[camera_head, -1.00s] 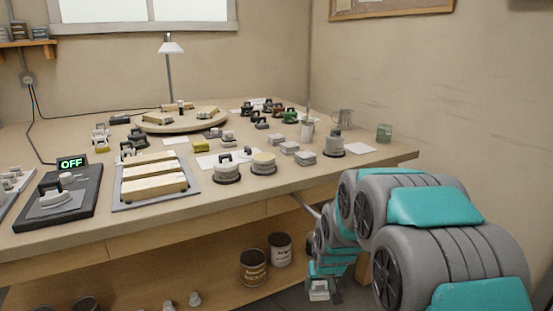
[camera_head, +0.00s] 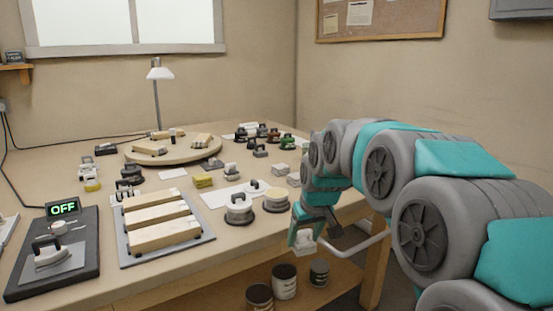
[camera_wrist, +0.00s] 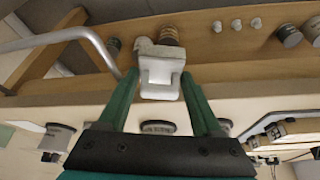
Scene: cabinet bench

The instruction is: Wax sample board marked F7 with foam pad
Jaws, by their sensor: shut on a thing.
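My gripper (camera_head: 303,236) is in front of the bench's front edge, right of the tray. In the wrist view its two green fingers (camera_wrist: 160,97) are shut on a white handled pad (camera_wrist: 160,72). A pale, thick edge shows at the pad's far side; I take it to be the foam pad. It also shows below the gripper in the head view (camera_head: 303,249). Wooden boards lie on a grey tray (camera_head: 125,250) at the front left, and others lie on a round turntable (camera_head: 180,154) farther back. I cannot read any F7 mark.
Two round tins with pads (camera_head: 239,212) (camera_head: 276,201) stand near the front edge. An iron-like tool rests on a black base (camera_head: 85,270) by an OFF display (camera_head: 62,209). Several handled tools crowd the back. Cans (camera_head: 284,282) stand on the lower shelf. A metal rail (camera_head: 365,246) is near my gripper.

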